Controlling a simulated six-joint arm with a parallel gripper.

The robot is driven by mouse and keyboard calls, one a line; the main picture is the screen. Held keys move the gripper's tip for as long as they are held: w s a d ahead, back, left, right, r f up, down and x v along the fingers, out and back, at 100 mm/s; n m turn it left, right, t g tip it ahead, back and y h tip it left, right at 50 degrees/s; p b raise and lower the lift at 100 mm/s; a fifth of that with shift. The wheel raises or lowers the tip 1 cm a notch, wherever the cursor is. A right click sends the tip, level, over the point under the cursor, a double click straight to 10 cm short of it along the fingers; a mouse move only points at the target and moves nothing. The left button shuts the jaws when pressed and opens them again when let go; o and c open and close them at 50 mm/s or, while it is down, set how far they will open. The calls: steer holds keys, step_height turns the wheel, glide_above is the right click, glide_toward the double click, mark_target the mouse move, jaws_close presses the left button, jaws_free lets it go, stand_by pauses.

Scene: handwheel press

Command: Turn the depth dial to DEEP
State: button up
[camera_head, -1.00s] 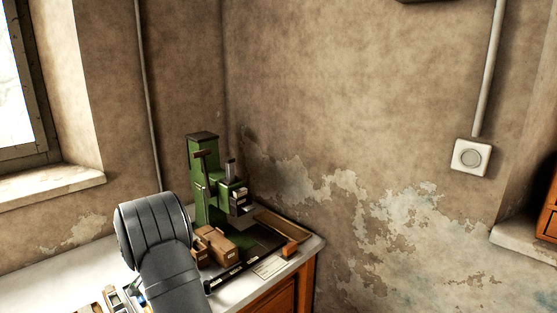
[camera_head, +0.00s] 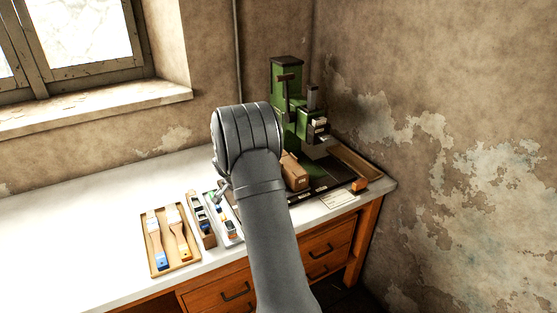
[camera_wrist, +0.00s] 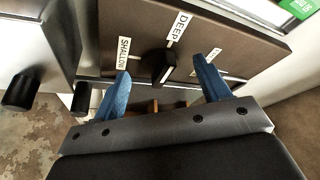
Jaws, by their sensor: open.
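In the wrist view a black dial (camera_wrist: 158,66) sits on a dark brown panel (camera_wrist: 230,38). A white SHALLOW label (camera_wrist: 123,53) is at its left and a DEEP label (camera_wrist: 179,28) is above it. A third label (camera_wrist: 208,58) at the right is partly covered by a finger and unreadable. Which label the dial points to, I cannot tell. My gripper (camera_wrist: 161,66) is open, with one blue finger on each side of the dial and gaps between.
Brown blocks (camera_head: 294,172) stand by the press base. A brush tray (camera_head: 170,242) and a narrow wooden box (camera_head: 201,218) lie to the left on the white bench (camera_head: 85,225). Black knobs (camera_wrist: 20,90) stick out at the wrist view's left. The bench's left side is clear.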

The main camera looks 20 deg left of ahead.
steer(key=r+n, duration=0.1)
steer(key=r, duration=0.1)
steer(key=w+r+n+g, duration=0.1)
steer(key=r+n, duration=0.1)
steer(key=r, duration=0.1)
steer(key=w+r+n, duration=0.1)
steer(key=r, duration=0.1)
steer(key=shift+w+d+r+n+g, duration=0.2)
steer(key=shift+r+n+g, duration=0.1)
steer(key=shift+r+n, duration=0.1)
step_height(320, 180, up, 9)
steer(key=n+g+y, duration=0.1)
steer(key=n+g, duration=0.2)
steer(key=n, duration=0.4)
steer(key=f, duration=1.6)
steer(key=shift+s+a+f, duration=0.2)
steer(key=shift+f, duration=0.15)
steer(key=c, duration=1)
